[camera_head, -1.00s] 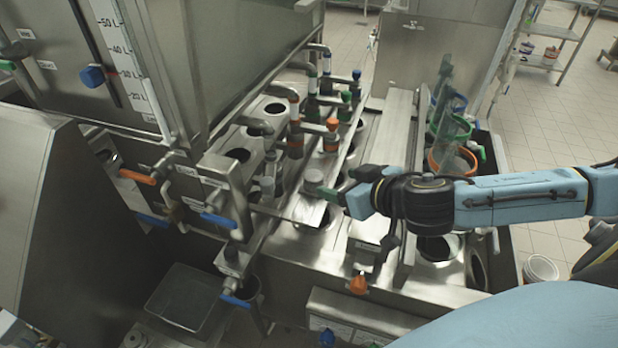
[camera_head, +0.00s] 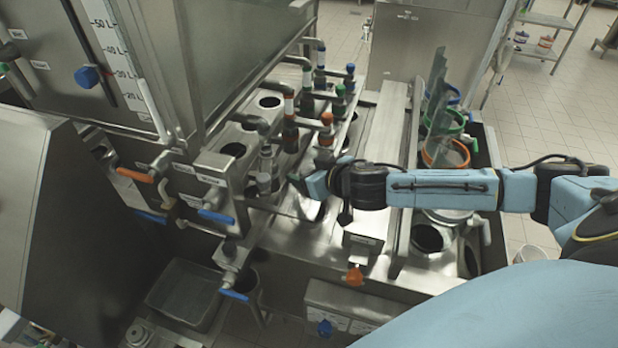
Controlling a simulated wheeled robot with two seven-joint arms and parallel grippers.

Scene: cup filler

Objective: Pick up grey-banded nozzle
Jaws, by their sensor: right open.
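My right gripper (camera_head: 309,172) reaches in from the right over the steel rail at the front of the nozzle row. Its jaws are open, with the fingertips at the place of the grey-topped nozzle. That nozzle is mostly hidden by the fingers, and I cannot tell whether they touch it. A pipe outlet with a pale grey band (camera_head: 265,162) hangs just left of the gripper. The orange-topped nozzle (camera_head: 326,119) stands just behind the gripper. My left gripper is not in view.
Green-topped (camera_head: 340,90) and blue-topped (camera_head: 350,69) nozzles stand farther back. A blue-handled tap (camera_head: 216,217) sticks out at the left. An orange knob (camera_head: 355,277) is in front. Coloured rings (camera_head: 444,153) stand on the right.

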